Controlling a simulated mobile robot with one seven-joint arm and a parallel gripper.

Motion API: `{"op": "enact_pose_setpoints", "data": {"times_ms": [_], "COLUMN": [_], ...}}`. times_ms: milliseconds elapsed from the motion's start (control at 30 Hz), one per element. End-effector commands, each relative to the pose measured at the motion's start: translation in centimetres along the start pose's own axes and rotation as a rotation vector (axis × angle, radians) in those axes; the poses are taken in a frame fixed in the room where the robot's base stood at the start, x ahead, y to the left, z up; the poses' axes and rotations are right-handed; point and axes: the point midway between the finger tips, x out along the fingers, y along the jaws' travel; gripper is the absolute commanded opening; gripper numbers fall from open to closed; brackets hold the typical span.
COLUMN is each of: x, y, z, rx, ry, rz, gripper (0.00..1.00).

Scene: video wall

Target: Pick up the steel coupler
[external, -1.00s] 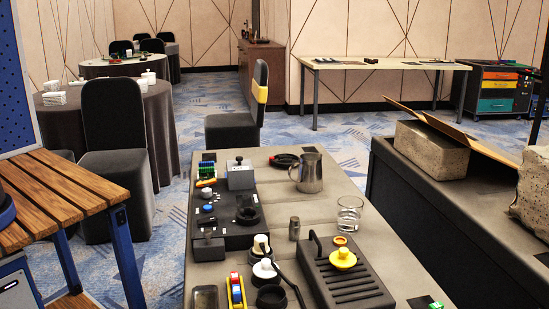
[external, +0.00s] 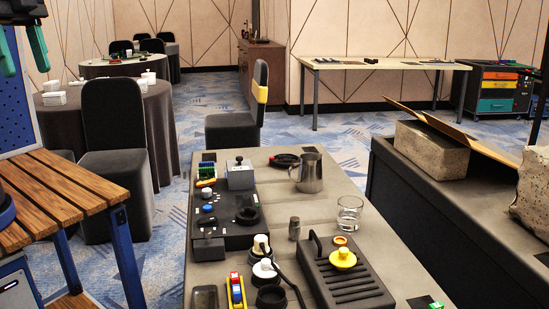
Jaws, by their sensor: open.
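A small grey metal cylinder (external: 294,229), which looks like the steel coupler, stands upright on the long grey table (external: 275,205). It is left of the black ribbed tray and apart from it. My gripper (external: 22,50) shows at the top left edge of the external view, partly cut off. Its two teal fingers point down, are spread apart and hold nothing visible. It is above the slatted wooden table, well to the left of the coupler.
A dark control panel (external: 226,238) lies left. The slatted wooden table (external: 70,185) stands apart at left.

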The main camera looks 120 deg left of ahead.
Motion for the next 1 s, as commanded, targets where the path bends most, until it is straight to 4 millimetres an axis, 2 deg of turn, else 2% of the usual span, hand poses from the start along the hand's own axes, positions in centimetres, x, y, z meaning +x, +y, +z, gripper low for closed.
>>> {"op": "enact_pose_setpoints", "data": {"times_ms": [100,467,700,1000], "x": [1.5,7.3,12.3,19.7], "y": [-1.1,-6.1,-10.9,-18.4], "z": [-3.5,-12.9,-18.2,-23.3], "rx": [-0.083,-0.331,-0.495,-0.702], "ry": [-0.019,-0.066,-0.093,-0.126], "rz": [-0.015,-0.058,-0.090,-0.132], "gripper": [0.53,0.53,0.53,0.53]}}
